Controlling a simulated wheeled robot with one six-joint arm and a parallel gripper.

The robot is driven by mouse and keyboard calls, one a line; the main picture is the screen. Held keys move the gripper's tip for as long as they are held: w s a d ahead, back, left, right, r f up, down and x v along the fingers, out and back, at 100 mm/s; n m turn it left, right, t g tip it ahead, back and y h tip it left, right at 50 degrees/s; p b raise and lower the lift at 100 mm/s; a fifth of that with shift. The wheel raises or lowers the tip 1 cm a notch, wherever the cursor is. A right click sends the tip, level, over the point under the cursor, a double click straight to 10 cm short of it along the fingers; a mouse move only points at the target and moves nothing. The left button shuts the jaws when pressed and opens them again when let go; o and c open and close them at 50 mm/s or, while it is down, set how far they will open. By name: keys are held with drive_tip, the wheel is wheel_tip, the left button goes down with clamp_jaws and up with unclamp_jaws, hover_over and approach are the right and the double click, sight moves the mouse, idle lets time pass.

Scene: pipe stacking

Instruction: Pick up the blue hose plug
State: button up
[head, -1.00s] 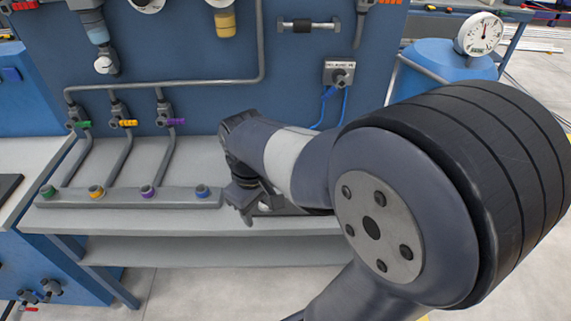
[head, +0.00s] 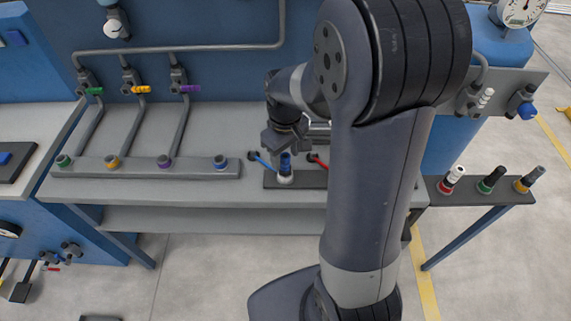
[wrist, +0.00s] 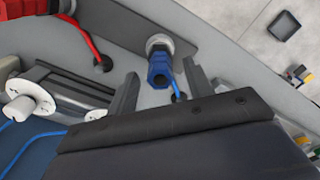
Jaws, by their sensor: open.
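The blue hose plug (head: 285,163) stands upright with a white collar at its foot, on a dark plate on the grey bench. In the wrist view the blue hose plug (wrist: 159,71) shows between the two finger ends, with a blue hose close to its right side. My gripper (head: 281,149) is just above the plug in the head view. In the wrist view my gripper (wrist: 160,68) is open, with one finger on each side of the plug and gaps between. I cannot tell exactly how far down the fingers reach.
A rail (head: 140,169) with several coloured ports lies left on the bench. A shelf (head: 470,188) with red, green and yellow plugs is at the right. My arm hides part of the bench.

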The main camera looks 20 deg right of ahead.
sight(285, 167)
drive_tip(key=shift+f, duration=1.45)
drive_tip(key=shift+c, duration=0.3)
clamp_jaws()
